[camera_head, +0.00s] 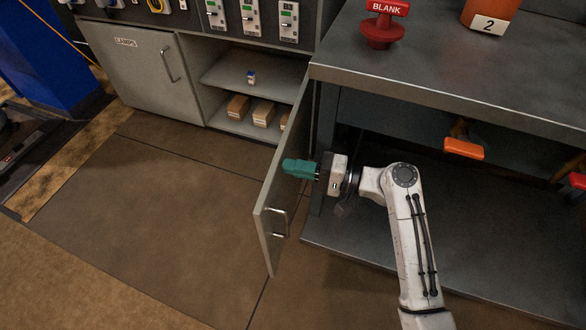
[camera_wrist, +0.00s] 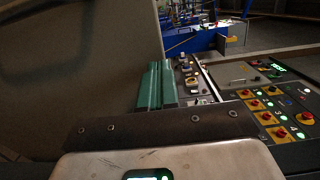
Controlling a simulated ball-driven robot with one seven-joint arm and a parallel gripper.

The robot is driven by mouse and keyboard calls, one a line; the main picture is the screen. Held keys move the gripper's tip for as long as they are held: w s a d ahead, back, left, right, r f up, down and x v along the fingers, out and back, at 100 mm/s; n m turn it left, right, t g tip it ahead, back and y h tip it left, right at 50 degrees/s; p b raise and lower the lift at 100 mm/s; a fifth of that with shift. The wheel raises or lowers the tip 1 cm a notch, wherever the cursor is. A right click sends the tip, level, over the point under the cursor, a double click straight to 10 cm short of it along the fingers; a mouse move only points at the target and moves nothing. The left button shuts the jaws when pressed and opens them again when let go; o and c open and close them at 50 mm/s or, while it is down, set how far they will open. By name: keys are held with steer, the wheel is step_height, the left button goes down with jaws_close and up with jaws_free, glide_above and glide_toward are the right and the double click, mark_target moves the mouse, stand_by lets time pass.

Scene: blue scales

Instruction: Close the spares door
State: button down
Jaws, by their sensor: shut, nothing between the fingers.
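The grey spares door (camera_head: 270,195) stands open, swung out from the cabinet in the middle of the head view. Its face with the metal handle (camera_head: 279,222) is turned towards the right. My gripper (camera_head: 288,167), with green fingers, is shut and empty. It lies in front of the upper part of this face, above the handle in the picture. In the wrist view a large grey panel, apparently the door (camera_wrist: 85,70), fills the left, right beside my gripper (camera_wrist: 155,68). I cannot tell whether the fingers touch it.
The open cabinet (camera_head: 228,75) holds several small boxes on its shelves. A closed door (camera_head: 130,70) is to its left. A grey workbench (camera_head: 450,85) with a red BLANK piece (camera_head: 383,25) stands on the right. The floor left of the open door is clear.

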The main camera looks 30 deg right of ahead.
steer(key=shift+w+a, duration=0.2)
steer(key=shift+w, duration=0.05)
